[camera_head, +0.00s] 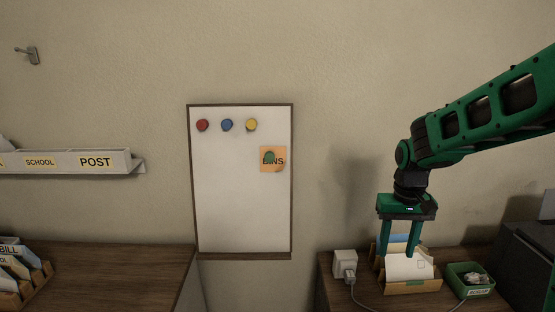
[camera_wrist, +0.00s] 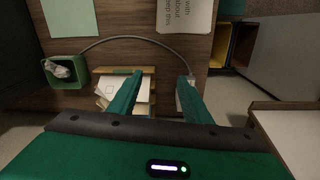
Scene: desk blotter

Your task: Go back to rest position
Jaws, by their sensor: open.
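My gripper (camera_head: 399,250) is open, with its two green fingers pointing down at the right of the head view. The fingertips overlap the upper part of a wooden letter rack (camera_head: 412,287) holding a white envelope (camera_head: 405,267) and a blue-edged paper behind it. The left finger there partly covers the envelopes (camera_wrist: 110,85) in the rack. I cannot tell how high the fingertips are above the rack.
A green tray (camera_head: 470,280) with crumpled white contents stands right of the rack. A white plug box (camera_head: 345,262) with a grey cable stands left. A whiteboard (camera_head: 240,200) hangs on the wall, with magnets and an orange note (camera_head: 265,151). A labelled wall shelf (camera_head: 66,162) is at left.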

